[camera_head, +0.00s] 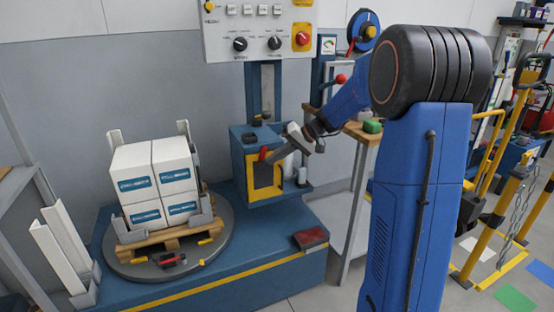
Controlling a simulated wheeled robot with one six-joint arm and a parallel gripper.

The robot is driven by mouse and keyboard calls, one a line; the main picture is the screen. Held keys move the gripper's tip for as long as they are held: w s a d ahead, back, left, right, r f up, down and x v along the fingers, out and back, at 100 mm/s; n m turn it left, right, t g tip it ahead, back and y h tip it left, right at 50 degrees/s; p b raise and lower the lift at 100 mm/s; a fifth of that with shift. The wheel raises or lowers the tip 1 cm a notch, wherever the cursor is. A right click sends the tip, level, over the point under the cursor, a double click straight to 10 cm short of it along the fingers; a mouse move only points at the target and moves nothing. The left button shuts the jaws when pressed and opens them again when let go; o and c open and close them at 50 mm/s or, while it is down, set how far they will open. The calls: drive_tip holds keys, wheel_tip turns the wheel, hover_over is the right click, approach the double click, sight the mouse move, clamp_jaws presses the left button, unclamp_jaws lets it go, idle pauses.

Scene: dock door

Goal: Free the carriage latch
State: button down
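The carriage (239,150) is a blue box with a yellow-edged front, set on an upright blue column (267,88). A small red-tipped part (263,154) shows at its front and may be the latch; it is too small to tell its position. My gripper (277,154) reaches in from the right, with its grey fingers just in front of the carriage, close to the red tip. I cannot tell whether the fingers touch it or whether they are open or shut. My blue arm hides what is behind it at the right.
White boxes (135,175) stand on a wooden pallet on a round grey turntable (220,243) at left. A control panel (258,30) with knobs hangs above the column. A wooden-topped bench (364,134) stands right of the carriage. Yellow rails (492,220) stand at far right.

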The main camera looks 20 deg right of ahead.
drive_tip(key=y, duration=0.1)
drive_tip(key=m+y, duration=0.1)
drive_tip(key=a+f+y, duration=0.1)
drive_tip(key=y, duration=0.1)
drive_tip(key=shift+t, duration=0.3)
drive_tip(key=y, duration=0.1)
drive_tip(key=a+m+y, duration=0.1)
drive_tip(key=t+y, duration=0.1)
drive_tip(key=y, duration=0.1)
drive_tip(key=shift+a+m, duration=0.3)
drive_tip(key=shift+m, duration=0.1)
drive_tip(key=shift+s+a, duration=0.1)
drive_tip(key=shift+a, duration=0.05)
drive_tip(key=v, duration=0.7)
drive_tip(key=shift+d, duration=0.4)
drive_tip(key=shift+s, duration=0.15)
